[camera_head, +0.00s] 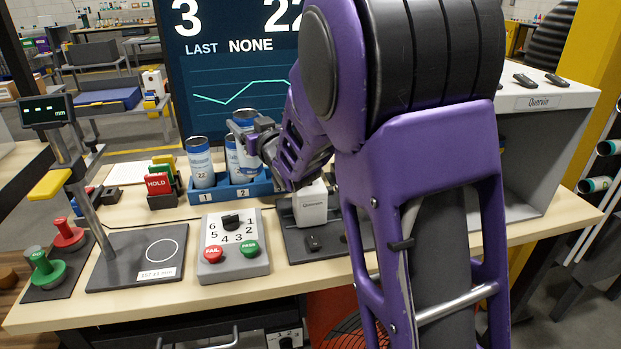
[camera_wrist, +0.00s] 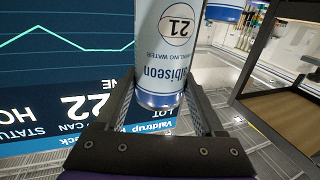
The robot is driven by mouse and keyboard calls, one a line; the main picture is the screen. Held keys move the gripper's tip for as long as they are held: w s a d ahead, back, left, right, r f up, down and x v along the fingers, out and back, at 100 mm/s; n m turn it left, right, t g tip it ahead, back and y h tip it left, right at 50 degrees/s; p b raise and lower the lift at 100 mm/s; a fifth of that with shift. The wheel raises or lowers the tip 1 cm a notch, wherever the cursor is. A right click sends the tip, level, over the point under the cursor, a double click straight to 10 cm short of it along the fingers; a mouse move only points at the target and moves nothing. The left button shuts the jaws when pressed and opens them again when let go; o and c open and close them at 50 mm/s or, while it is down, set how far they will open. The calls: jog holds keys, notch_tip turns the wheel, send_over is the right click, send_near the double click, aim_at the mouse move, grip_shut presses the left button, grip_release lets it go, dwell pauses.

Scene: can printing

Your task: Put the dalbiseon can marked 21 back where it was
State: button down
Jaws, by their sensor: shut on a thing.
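My gripper (camera_head: 252,137) is shut on a white and blue can (camera_head: 245,117). In the wrist view the held can (camera_wrist: 170,45) shows "21" in an oval and part of the name "dalbiseon", upside down in the picture, between both fingers (camera_wrist: 160,95). In the head view the held can is over or just behind the blue rack (camera_head: 232,190); I cannot tell whether its base touches the rack. A can marked 22 (camera_head: 201,168) stands upright in the rack above label 1. Another can (camera_head: 232,160) stands above label 2, partly covered by my gripper. My arm hides the rack's right end.
A grey box with a dial (camera_head: 232,243) and a black plate with a white circle (camera_head: 140,258) stand in front. A red HOLD card holder (camera_head: 160,188) is left of the rack. A large screen (camera_head: 225,75) rises behind. A grey shelf unit (camera_head: 525,160) stands at the right.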

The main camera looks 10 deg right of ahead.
aim_at(255, 165)
notch_tip(255, 165, down, 10)
jog(key=shift+s+r+b, duration=0.1)
jog(key=shift+r+b, duration=0.05)
jog(key=shift+b, duration=0.35)
jog(key=shift+f+b, duration=0.2)
jog(key=shift+b, duration=0.1)
grip_release()
jog(key=shift+r, duration=0.1)
jog(key=shift+r+p, duration=0.2)
jog(key=shift+p, duration=0.15)
jog(key=shift+s+d+f, duration=0.1)
jog(key=shift+s+d, duration=0.05)
jog(key=shift+s, duration=0.15)
jog(key=v, duration=1.1)
jog(key=shift+d+b, duration=0.2)
jog(key=shift+b, duration=0.25)
